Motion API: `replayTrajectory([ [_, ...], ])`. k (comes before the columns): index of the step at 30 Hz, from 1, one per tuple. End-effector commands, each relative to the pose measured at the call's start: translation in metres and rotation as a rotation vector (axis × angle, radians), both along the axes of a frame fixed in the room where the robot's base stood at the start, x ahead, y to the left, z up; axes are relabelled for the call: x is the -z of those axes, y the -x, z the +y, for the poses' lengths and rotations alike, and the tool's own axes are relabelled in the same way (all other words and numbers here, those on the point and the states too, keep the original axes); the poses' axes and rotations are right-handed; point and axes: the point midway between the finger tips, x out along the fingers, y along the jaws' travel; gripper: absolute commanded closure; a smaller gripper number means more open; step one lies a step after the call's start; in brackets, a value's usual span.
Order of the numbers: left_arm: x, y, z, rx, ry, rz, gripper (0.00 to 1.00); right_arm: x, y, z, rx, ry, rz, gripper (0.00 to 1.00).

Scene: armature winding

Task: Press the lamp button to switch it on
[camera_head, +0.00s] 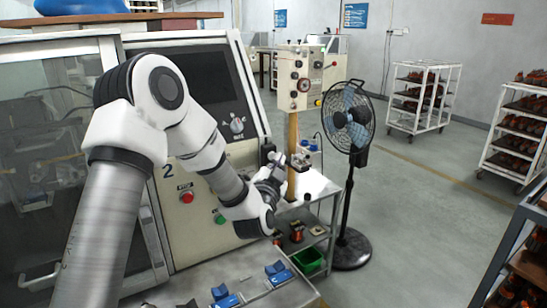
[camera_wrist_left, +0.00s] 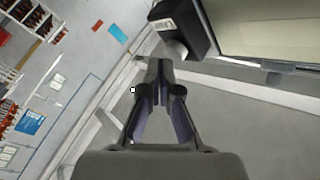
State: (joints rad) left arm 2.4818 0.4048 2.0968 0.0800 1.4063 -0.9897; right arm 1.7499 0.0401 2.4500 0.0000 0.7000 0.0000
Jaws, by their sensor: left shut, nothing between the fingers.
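My left arm reaches across the front of the machine, and its gripper (camera_head: 277,168) is near the machine's right edge. In the left wrist view my left gripper (camera_wrist_left: 158,68) is shut, with its fingertips together and nothing held. A dark box-like part with a white label (camera_wrist_left: 183,25) is just beyond the fingertips, up and right. A grey rounded piece sticks out under it. I cannot tell whether this is the lamp or whether the fingertips touch it. No lamp button can be made out for sure. My right gripper is not in view.
The machine (camera_head: 200,160) has a red button (camera_head: 187,197), a green button (camera_head: 219,218) and a selector knob (camera_head: 237,125). A black standing fan (camera_head: 349,118) is right of the gripper, beside a small metal cart. Blue parts (camera_head: 228,299) lie in front. Open floor is at the right.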

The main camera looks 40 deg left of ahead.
Motion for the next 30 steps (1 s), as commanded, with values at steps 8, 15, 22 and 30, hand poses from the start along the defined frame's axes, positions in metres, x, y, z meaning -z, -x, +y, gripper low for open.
replayTrajectory([
  [8, -0.0001, 0.0, -0.0001, 0.0, 0.0, 0.0, 1.0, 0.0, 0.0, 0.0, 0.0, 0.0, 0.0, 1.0],
  [15, -0.0001, 0.0, -0.0001, 0.0, 0.0, 0.0, 1.0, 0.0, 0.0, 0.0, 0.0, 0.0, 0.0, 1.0],
  [22, -0.0007, -0.0026, 0.0062, 0.0, 0.0, -0.002, 1.0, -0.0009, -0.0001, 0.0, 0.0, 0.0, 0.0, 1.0],
  [30, 0.0, -0.0035, 0.0085, 0.0, 0.0, 0.0, 1.0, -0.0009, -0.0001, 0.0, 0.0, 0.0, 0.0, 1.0],
])
